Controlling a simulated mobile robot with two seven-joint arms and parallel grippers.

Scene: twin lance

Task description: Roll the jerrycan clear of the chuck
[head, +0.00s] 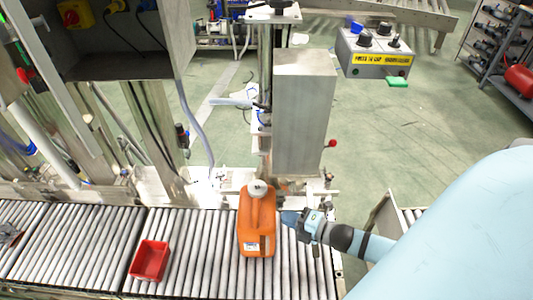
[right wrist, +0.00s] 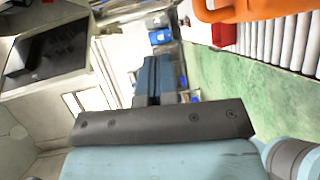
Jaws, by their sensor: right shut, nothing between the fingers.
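The orange jerrycan (head: 257,228) stands on the roller conveyor, with a white cap (head: 258,188) on top. Part of the jerrycan also shows at the top right of the right wrist view (right wrist: 250,8). My right gripper (head: 287,217) is just right of the jerrycan in the head view; I cannot tell whether it touches. Its fingers (right wrist: 158,75) are together and empty in the right wrist view. The tall grey machine column (head: 304,115) stands behind the jerrycan. I cannot clearly make out the chuck. My left gripper is not in view.
A red bin (head: 150,261) sits on the rollers (head: 200,245) left of the jerrycan, with bare rollers between them. A metal cabinet (head: 120,40) overhangs the left. Green floor lies beyond the conveyor.

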